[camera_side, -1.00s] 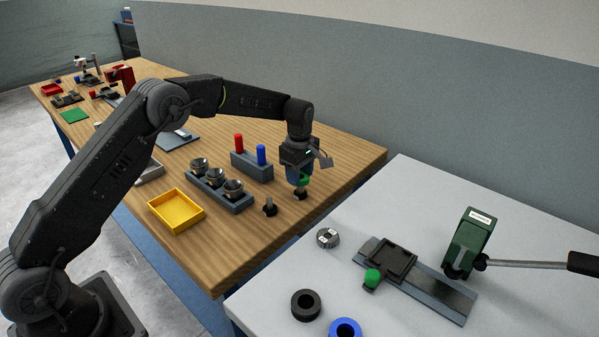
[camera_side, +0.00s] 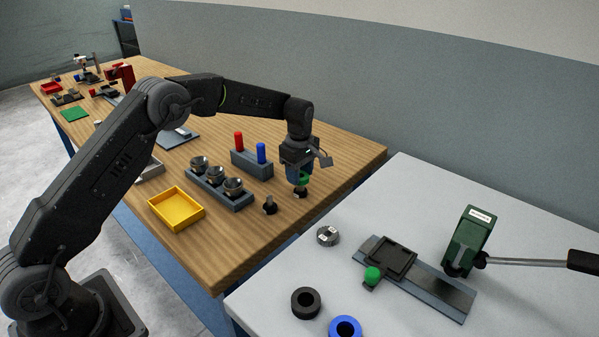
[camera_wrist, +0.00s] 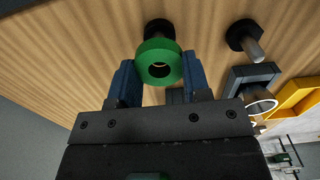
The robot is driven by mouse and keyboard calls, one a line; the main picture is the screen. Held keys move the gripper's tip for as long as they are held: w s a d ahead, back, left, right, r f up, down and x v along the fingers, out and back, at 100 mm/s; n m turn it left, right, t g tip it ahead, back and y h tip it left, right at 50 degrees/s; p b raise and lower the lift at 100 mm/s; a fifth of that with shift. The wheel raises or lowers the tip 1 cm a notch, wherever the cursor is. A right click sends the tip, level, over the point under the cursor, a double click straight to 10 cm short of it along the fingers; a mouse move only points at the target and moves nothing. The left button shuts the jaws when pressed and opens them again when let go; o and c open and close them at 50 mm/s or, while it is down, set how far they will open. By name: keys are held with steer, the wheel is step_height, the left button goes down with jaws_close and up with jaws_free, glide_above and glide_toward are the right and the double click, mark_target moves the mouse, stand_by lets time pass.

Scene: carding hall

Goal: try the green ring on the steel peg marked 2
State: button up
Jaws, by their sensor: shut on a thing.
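My gripper (camera_wrist: 158,78) is shut on the green ring (camera_wrist: 171,48), with one blue finger on each side of it. In the side view, my gripper (camera_side: 302,178) points down with the green ring (camera_side: 304,180) at its tips. A peg with a black base (camera_side: 300,194) stands right below the ring. In the wrist view, this base (camera_wrist: 158,27) shows just past the ring's edge, and the ring hides the shaft. I cannot tell whether the ring is around the shaft or above it. A second steel peg (camera_side: 269,206) stands to the left, bare. No number is readable on either peg.
A grey holder with several metal cups (camera_side: 236,203), a yellow tray (camera_side: 160,212) and a block with red and blue pins (camera_side: 243,163) stand left of the pegs. The wooden table's edge (camera_side: 262,268) is close in front. Black (camera_side: 294,306) and blue rings (camera_side: 334,326) lie on the grey table.

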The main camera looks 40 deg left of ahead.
steer(key=shift+r, duration=0.1)
steer(key=shift+r, duration=1.8)
